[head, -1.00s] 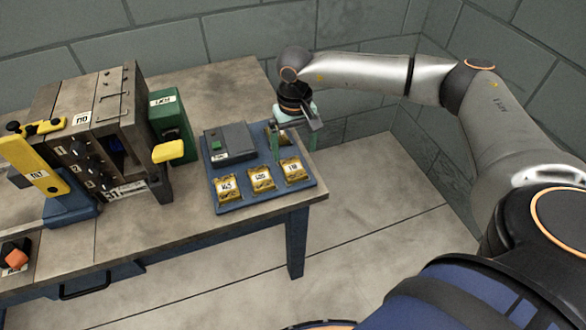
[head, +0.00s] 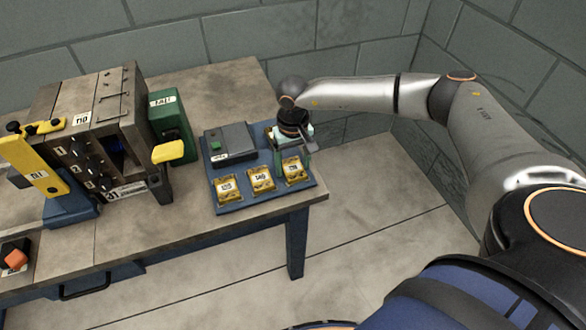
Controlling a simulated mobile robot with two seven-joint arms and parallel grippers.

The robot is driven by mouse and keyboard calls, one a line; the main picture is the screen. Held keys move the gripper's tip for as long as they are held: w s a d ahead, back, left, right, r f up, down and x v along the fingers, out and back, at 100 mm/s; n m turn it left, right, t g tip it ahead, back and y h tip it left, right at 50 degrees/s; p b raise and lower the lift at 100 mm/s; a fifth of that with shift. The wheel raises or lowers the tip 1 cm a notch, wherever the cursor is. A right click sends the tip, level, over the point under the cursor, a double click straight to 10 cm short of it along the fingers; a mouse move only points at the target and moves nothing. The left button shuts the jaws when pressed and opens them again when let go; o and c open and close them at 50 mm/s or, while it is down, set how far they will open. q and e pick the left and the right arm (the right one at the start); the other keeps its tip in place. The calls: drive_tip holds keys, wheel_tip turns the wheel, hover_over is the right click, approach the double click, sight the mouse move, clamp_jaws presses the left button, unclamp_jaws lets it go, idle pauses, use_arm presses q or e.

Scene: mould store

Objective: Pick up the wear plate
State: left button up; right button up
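Several small gold-coloured labelled pieces lie on a blue tray (head: 243,206) at the table's right end. Three form the front row: a left one (head: 227,190), a middle one (head: 261,178) and a right one (head: 293,169). Another gold piece (head: 270,137) shows in part behind them, mostly hidden by my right gripper. I cannot tell from the labels which piece is the wear plate. My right gripper (head: 296,148) points down over the tray's back right part, low and close to that hidden piece. Its fingertips are hard to make out. My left gripper is out of view.
A grey box with a green button (head: 231,143) sits on the tray's back left. The table's right edge is close to the tray.

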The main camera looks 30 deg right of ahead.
clamp_jaws()
idle(0.4)
